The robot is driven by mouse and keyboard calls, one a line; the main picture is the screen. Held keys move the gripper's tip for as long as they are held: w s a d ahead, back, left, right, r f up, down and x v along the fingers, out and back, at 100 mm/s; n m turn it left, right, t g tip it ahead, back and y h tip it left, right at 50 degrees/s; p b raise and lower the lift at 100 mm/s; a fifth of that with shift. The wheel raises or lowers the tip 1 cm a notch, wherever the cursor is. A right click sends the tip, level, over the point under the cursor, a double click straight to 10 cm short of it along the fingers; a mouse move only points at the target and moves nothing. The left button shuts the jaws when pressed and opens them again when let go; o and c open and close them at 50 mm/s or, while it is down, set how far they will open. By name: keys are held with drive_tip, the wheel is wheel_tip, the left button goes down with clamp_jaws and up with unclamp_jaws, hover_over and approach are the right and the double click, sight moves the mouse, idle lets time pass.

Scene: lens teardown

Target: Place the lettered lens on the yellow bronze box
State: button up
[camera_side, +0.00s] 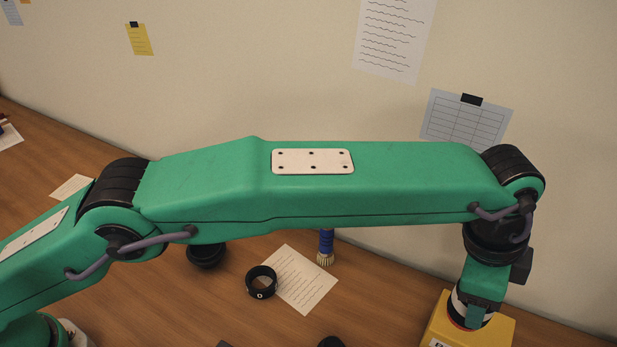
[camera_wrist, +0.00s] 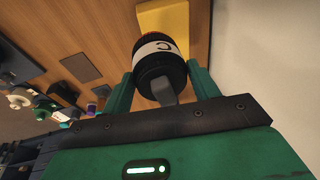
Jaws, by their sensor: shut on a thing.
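The lettered lens (camera_wrist: 158,68) is a black cylinder with a white band bearing a dark letter that looks like a C. In the wrist view it sits between the two green fingers of my gripper (camera_wrist: 162,80), which is shut on it. In the side view the lens (camera_side: 457,305) is partly hidden by my gripper (camera_side: 474,312) and shows an orange-red ring at its lower end. It is upright or nearly so, over the top of the yellow box (camera_side: 497,332). I cannot tell whether it touches the box. The box also shows in the wrist view (camera_wrist: 165,18), beyond the lens.
A black ring with a white mark (camera_side: 261,282) lies beside a paper sheet (camera_side: 306,284) on the wooden table. A blue-handled brush (camera_side: 326,247) and a dark round part (camera_side: 206,256) are nearby. The wall stands close behind the box.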

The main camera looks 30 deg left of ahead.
sight(464, 316)
drive_tip(key=shift+f, duration=0.7)
drive_tip(key=shift+s+a+x, duration=0.1)
drive_tip(key=shift+a+x, duration=0.1)
drive_tip(key=shift+x, duration=0.75)
drive_tip(key=shift+s+a+x, duration=0.15)
drive_tip(key=shift+x, duration=0.85)
drive_tip(key=shift+f, duration=0.7)
drive_tip(key=shift+f, duration=0.25)
drive_tip(key=o, duration=1.3)
drive_tip(key=shift+f, duration=0.1)
drive_tip(key=shift+o, duration=0.4)
drive_tip(key=shift+r, duration=0.35)
